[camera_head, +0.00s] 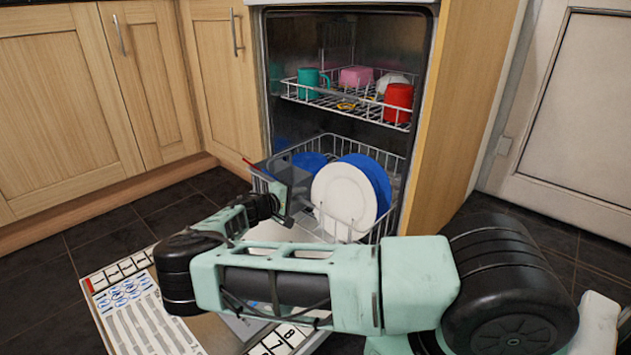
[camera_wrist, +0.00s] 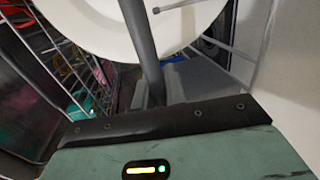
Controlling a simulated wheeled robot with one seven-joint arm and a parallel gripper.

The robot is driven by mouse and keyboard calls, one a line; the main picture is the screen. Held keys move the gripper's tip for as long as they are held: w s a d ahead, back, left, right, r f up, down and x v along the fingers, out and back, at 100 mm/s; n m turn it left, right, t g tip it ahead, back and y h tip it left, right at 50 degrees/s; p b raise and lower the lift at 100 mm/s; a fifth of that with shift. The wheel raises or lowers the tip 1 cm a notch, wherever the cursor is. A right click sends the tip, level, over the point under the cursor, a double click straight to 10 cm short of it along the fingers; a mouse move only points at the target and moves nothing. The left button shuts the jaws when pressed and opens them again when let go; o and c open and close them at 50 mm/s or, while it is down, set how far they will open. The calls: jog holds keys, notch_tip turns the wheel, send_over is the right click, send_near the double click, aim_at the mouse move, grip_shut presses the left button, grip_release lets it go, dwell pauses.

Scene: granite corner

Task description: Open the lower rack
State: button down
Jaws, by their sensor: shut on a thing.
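The lower rack (camera_head: 384,225) is a white wire basket in the lower part of the open dishwasher (camera_head: 262,75). It stands partly forward over the lowered door. A white plate (camera_head: 343,193) and blue plates (camera_head: 380,183) stand upright in it. My gripper (camera_head: 290,192) is at the rack's front left, its jaws shut on the rack's front wire; the exact contact is hard to see. In the wrist view, the fingers (camera_wrist: 160,82) are close together in front of the white plate (camera_wrist: 150,30), with rack wires beside them.
The lowered dishwasher door (camera_head: 195,338) lies below my arm. The upper rack (camera_head: 345,105) holds a teal mug (camera_head: 309,82), a red mug (camera_head: 398,100) and a pink item (camera_head: 357,76). Wooden cabinets (camera_head: 65,90) stand left; dark floor tiles (camera_head: 45,290) are clear there.

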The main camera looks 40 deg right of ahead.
jog(key=f+b+v, duration=0.1)
jog(key=f+v, duration=0.2)
jog(key=v, duration=1.4)
jog(key=a+f+b+v, duration=0.1)
jog(key=f+v, duration=0.2)
jog(key=v, duration=1.4)
jog(key=shift+f, duration=0.15)
jog(key=shift+w+a, duration=0.1)
jog(key=c, duration=1.4)
grip_release()
jog(key=shift+c, duration=0.2)
